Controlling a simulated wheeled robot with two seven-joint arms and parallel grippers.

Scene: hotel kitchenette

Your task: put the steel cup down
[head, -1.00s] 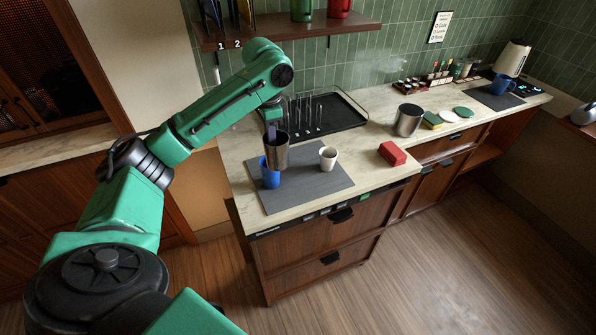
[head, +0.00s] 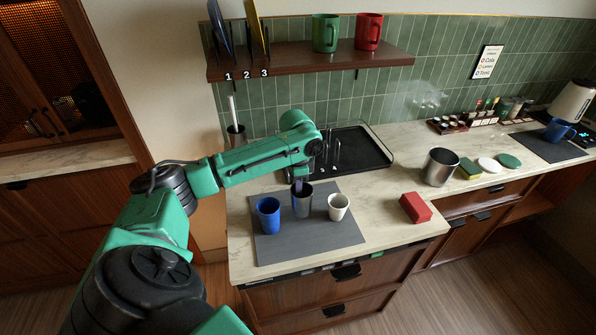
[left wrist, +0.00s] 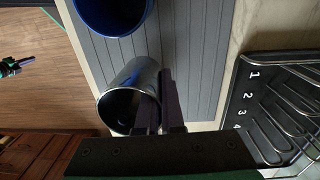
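The steel cup (head: 302,203) is upright at the grey mat (head: 300,247), between a blue cup (head: 268,216) on its left and a white cup (head: 339,207) on its right. I cannot tell if its base touches the mat. My left gripper (head: 300,185) is at its rim from above. In the left wrist view, the dark fingers (left wrist: 160,100) pinch the wall of the steel cup (left wrist: 125,90), one finger over its mouth; the blue cup (left wrist: 112,12) is beside it.
A black drying rack (head: 370,150) stands behind the mat. A red block (head: 415,208) and a larger metal container (head: 440,167) are to the right. A wall shelf (head: 310,65) holds mugs and plates above. The mat's front strip is bare.

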